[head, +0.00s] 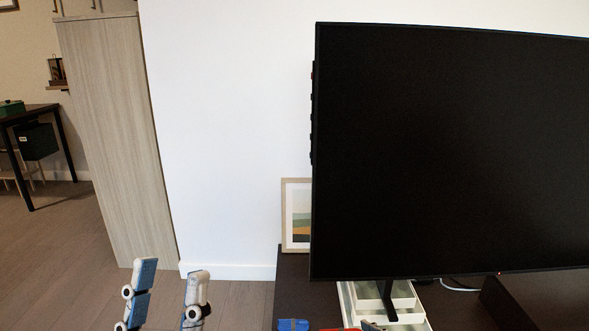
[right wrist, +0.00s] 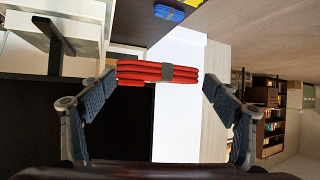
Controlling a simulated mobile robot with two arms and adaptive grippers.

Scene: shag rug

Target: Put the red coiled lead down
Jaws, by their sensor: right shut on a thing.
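The red coiled lead (right wrist: 135,73), a flat bundle of red strands with a grey band around it, lies crosswise between the fingertips of my right gripper (right wrist: 158,85) in the right wrist view. My right gripper is shut on it. A sliver of red (head: 342,329), which looks like the lead, shows at the bottom edge of the head view, beside a grey-blue fingertip. My left gripper (head: 168,292) is upright at the lower left of the head view, with its fingers apart and nothing between them.
A big black screen (head: 450,150) stands on a dark cabinet (head: 290,290). A white tray (head: 347,300) sits under the screen. A blue item (head: 293,325) lies on the cabinet, left of the tray. A framed picture (head: 297,200) leans at the wall. Floor is clear at left.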

